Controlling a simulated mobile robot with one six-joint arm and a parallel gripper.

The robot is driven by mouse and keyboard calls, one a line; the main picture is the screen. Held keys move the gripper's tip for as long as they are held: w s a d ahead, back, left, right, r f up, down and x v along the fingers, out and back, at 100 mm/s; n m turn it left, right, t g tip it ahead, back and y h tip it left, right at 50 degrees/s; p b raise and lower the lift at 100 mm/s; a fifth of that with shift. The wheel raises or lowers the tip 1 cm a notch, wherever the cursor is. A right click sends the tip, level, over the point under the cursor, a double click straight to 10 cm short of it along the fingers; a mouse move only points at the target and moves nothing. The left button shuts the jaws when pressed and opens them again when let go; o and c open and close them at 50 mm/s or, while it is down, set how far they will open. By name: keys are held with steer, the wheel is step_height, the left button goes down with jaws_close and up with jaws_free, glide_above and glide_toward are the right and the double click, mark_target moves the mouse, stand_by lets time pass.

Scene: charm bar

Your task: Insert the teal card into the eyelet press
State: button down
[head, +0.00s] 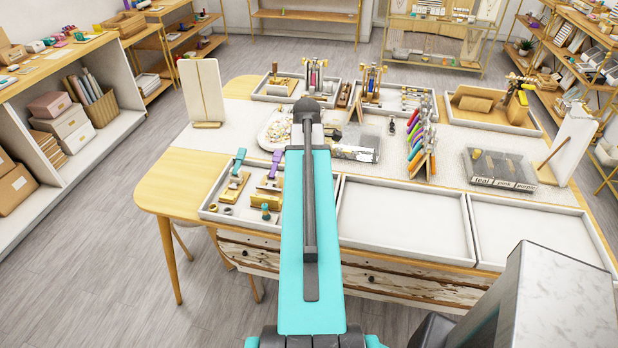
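I cannot pick out the teal card for sure. In the front left tray (208,213) stand two small lever presses, one with a teal handle (239,161) and one with a purple handle (275,163). I cannot tell which, if either, is the eyelet press. My teal arm link rises through the middle of the view and hides part of that tray and the table behind. My gripper is not visible.
Two empty white trays (405,187) (540,264) lie along the front edge. Back trays hold tools. Grey floor (90,260) is open at left.

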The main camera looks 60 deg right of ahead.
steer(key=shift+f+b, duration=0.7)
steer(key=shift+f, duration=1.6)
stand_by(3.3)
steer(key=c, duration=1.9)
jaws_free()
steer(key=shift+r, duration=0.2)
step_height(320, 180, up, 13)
steer(key=b, duration=0.3)
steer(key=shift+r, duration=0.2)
